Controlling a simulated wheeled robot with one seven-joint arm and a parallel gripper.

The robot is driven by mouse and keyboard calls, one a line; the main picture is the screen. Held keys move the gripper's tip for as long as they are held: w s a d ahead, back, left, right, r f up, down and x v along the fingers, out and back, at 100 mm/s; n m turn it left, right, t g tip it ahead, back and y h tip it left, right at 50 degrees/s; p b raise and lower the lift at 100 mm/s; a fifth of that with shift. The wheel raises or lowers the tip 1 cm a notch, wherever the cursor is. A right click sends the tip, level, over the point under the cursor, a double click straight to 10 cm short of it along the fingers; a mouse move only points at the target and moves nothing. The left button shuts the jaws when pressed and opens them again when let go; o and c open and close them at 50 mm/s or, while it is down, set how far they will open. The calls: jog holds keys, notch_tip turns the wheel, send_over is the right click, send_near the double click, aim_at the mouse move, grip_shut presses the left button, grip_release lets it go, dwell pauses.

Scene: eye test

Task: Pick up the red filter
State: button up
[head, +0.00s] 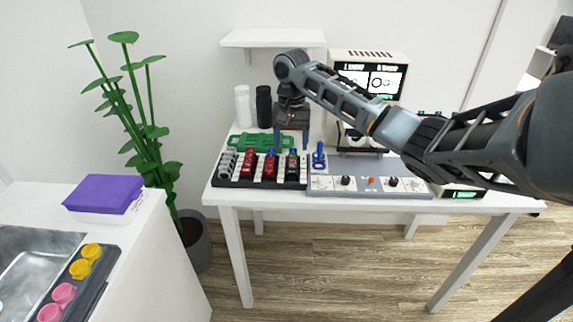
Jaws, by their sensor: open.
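Two small red pieces stand side by side in the black rack (233,184) on the white table: one red piece (249,162) to the left and another red piece (269,166) to its right, with some blue at its top. I cannot tell from this view which is the red filter. My gripper (292,146) points down, open, over the back right part of the rack. Its fingers appear above or behind a dark piece (292,167), to the right of the red ones. Nothing shows between the fingers; height and contact are unclear.
Grey pieces (227,163) fill the rack's left end. A green holder (243,141) lies behind it. A blue piece (319,156) and a grey panel with knobs (371,189) are to the right. White (242,106) and black (264,107) cylinders stand behind, below a shelf (273,38).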

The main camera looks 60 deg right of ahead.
aim_at(293, 158)
jog(key=f, duration=0.5)
jog(key=f+p, duration=0.1)
jog(key=f, duration=0.1)
jog(key=shift+s+d+f, duration=0.15)
jog(key=shift+d, duration=0.15)
jog(key=shift+c, duration=0.3)
jog(key=c, duration=1.1)
